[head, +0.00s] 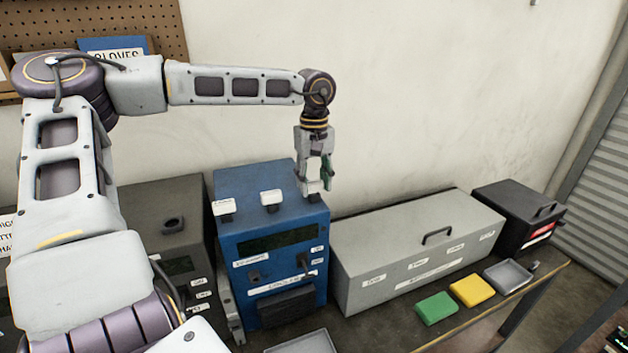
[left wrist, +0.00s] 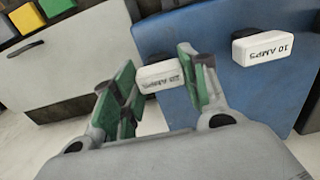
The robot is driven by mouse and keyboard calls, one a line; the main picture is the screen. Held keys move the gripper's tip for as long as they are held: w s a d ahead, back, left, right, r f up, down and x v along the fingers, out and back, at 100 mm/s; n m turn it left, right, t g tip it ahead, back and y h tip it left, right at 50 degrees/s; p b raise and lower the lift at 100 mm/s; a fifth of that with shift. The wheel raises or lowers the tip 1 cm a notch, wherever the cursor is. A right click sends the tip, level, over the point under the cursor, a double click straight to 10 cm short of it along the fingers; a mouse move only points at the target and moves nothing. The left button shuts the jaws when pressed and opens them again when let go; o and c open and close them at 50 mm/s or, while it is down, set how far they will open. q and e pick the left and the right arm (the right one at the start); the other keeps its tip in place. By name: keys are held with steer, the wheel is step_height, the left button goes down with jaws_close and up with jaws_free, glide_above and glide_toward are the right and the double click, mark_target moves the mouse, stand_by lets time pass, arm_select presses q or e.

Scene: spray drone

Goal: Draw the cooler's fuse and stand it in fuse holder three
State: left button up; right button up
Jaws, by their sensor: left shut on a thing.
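My left gripper (head: 314,182) is at the top right corner of the blue box (head: 235,215), fingers pointing down. Its green-padded fingers are shut on a white fuse (left wrist: 158,77) whose label ends in "AMPS"; the figure is hard to read. The held fuse also shows in the head view (head: 315,187), right above a dark socket on the box; I cannot tell whether it is still seated. Two more white fuses stand on the box top, one at the left (head: 223,206) and one in the middle (head: 270,198). A fuse reading "10 AMPS" (left wrist: 262,48) is beside my gripper. My right gripper is out of view.
A long grey box (head: 400,235) with a handle and small labels stands right of the blue box. A black case (head: 515,212) is beyond it. A dark unit (head: 165,205) stands left.

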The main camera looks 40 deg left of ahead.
mark_target(314, 183)
arm_select(q)
steer(key=shift+f, duration=0.25)
steer(key=o, duration=1.4)
steer(key=shift+r, duration=0.2)
step_height(314, 183, up, 12)
steer(key=shift+f, duration=0.2)
stand_by(0.8)
